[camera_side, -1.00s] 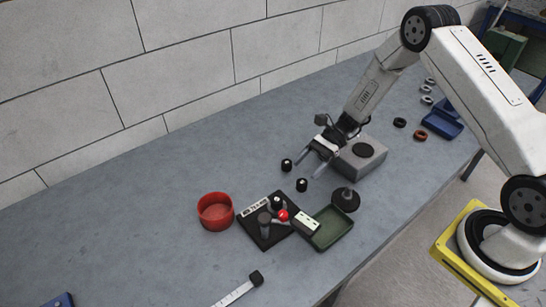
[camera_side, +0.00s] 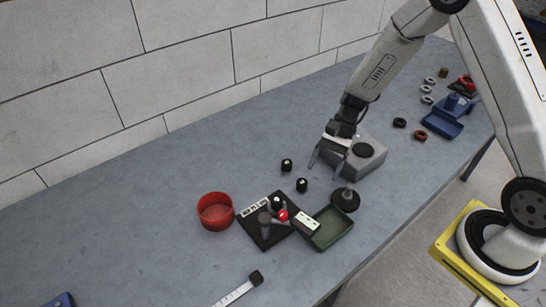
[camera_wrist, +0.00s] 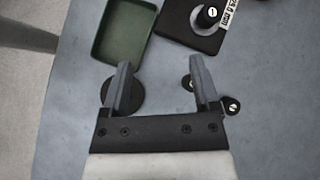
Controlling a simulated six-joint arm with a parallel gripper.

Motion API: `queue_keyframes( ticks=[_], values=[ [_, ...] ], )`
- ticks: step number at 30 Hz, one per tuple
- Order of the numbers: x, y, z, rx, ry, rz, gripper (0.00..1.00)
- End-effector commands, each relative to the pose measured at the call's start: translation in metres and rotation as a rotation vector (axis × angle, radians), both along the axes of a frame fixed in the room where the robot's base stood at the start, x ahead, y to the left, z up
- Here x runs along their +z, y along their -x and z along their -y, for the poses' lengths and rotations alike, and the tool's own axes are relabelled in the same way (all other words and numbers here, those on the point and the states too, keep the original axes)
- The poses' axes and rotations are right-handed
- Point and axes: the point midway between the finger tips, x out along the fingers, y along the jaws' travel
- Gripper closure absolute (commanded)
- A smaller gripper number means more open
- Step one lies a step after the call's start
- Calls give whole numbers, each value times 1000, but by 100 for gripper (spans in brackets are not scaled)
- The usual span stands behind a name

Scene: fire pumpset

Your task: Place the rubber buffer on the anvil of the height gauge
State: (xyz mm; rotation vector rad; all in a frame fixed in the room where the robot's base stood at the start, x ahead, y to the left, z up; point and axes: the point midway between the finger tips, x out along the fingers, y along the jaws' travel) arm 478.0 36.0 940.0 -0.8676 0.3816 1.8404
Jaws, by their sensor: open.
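Two rubber buffers, short black cylinders with a pale mark on top, stand on the bench in the side view: a far one (camera_side: 286,165) and a near one (camera_side: 302,185). In the wrist view, one buffer (camera_wrist: 232,105) lies right of the right finger and another (camera_wrist: 187,84) is partly hidden by that finger. The height gauge (camera_side: 256,236) has a black base, a label and a red ball; a similar black piece (camera_side: 277,202) with a pale top stands upright on it, also in the wrist view (camera_wrist: 208,16). My gripper (camera_side: 327,164) is open and empty, above the bench beside the buffers.
A green tray (camera_side: 345,236) and a dark round stand (camera_side: 346,201) are near the gauge. A grey block (camera_side: 368,165) stands close behind my gripper. A red bowl (camera_side: 216,222) is left of the gauge. Rings and a blue holder (camera_side: 442,124) are far right. The left bench is mostly clear.

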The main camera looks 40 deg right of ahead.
Motion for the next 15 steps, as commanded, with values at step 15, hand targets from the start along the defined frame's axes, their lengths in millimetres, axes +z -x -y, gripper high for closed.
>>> queue_keyframes(
  ticks=[15],
  values=[
    [55, 58, 26, 534, 418, 431, 21]
  ],
)
